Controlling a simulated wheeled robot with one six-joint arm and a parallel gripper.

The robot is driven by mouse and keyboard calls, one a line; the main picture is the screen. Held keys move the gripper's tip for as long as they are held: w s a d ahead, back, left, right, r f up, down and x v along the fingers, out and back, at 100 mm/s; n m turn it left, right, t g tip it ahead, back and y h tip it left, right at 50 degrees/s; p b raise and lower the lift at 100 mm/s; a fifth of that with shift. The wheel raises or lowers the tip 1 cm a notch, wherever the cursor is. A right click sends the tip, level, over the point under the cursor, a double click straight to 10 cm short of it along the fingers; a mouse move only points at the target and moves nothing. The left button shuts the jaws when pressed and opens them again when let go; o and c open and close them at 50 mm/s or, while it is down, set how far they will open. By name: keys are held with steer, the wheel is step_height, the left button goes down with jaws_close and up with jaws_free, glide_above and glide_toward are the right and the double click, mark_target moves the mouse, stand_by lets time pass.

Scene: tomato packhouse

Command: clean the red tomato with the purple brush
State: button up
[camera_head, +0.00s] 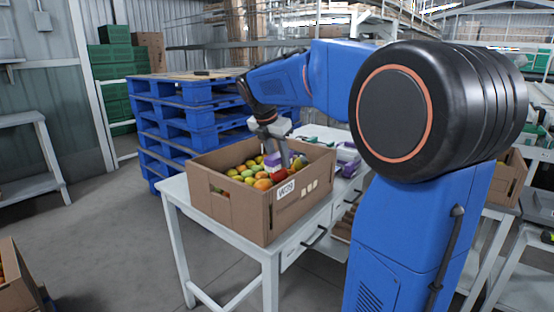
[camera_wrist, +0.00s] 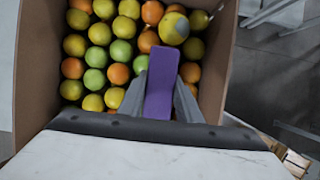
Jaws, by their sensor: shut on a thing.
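My gripper (camera_head: 284,158) reaches down into an open cardboard box of fruit. In the wrist view my gripper (camera_wrist: 160,92) is shut on the purple brush (camera_wrist: 161,80), with a grey finger on each side of it. The purple brush (camera_head: 271,160) also shows in the head view, beside the fingers and just above the fruit. The red tomato (camera_head: 280,175) lies among the fruit just under the gripper. I cannot make out the red tomato in the wrist view. Whether the brush touches the tomato is not clear.
The cardboard box (camera_head: 228,206) stands on a white table (camera_head: 180,190) and holds several yellow, green and orange fruits. Its walls surround the gripper. Purple and white items (camera_head: 347,155) lie behind it on the table. Blue pallets (camera_head: 185,115) are stacked behind. The floor at left is mostly clear.

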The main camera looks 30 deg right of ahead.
steer(key=shift+w+d, duration=0.2)
steer(key=shift+d, duration=0.3)
steer(key=shift+w+d, duration=0.15)
steer(key=shift+d, duration=0.35)
steer(key=shift+r, duration=3)
